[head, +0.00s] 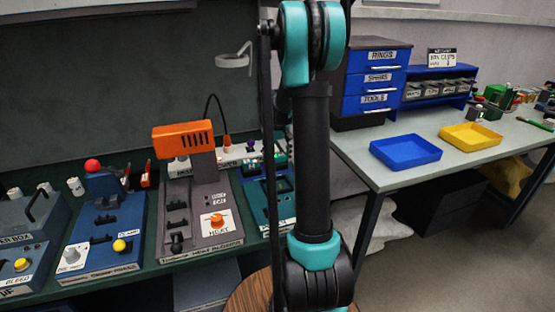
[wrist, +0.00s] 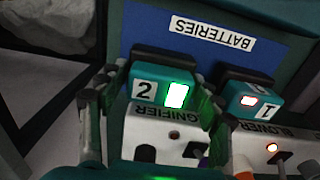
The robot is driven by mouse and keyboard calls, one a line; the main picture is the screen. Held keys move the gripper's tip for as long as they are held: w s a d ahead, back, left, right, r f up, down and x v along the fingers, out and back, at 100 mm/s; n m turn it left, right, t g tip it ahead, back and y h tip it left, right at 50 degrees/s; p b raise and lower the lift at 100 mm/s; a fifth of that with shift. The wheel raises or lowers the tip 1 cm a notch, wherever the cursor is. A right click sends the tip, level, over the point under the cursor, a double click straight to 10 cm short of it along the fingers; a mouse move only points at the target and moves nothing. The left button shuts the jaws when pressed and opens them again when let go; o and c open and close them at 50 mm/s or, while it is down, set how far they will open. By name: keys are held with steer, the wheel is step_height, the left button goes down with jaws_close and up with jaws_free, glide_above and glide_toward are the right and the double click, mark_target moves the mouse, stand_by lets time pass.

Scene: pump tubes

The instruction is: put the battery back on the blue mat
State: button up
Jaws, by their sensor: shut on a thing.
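In the wrist view, a teal battery (wrist: 146,89) with a white "2" label and a lit green window sits between the fingers of my gripper (wrist: 160,95). The gripper is shut on it. The blue mat (wrist: 150,30), with an upside-down "BATTERIES" label, lies just beyond the battery. The battery overlaps the mat's near edge in the picture; I cannot tell whether it touches the mat. A second teal battery (wrist: 235,92), marked "1" with a red-rimmed light, is at the right near the mat. My arm hides the gripper in the head view.
A white panel (wrist: 150,130) with knobs, partly reading "GNIFIER", is close below the held battery. A "BLOWER" panel (wrist: 265,138) is beside it. In the head view, an orange-topped device (head: 182,138) stands on the left bench. Blue (head: 405,150) and yellow (head: 470,137) trays sit on the right table.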

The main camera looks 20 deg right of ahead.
mark_target(278, 155)
steer(key=o, duration=1.6)
steer(key=shift+f, duration=0.1)
step_height(278, 155, up, 12)
steer(key=shift+s, duration=0.1)
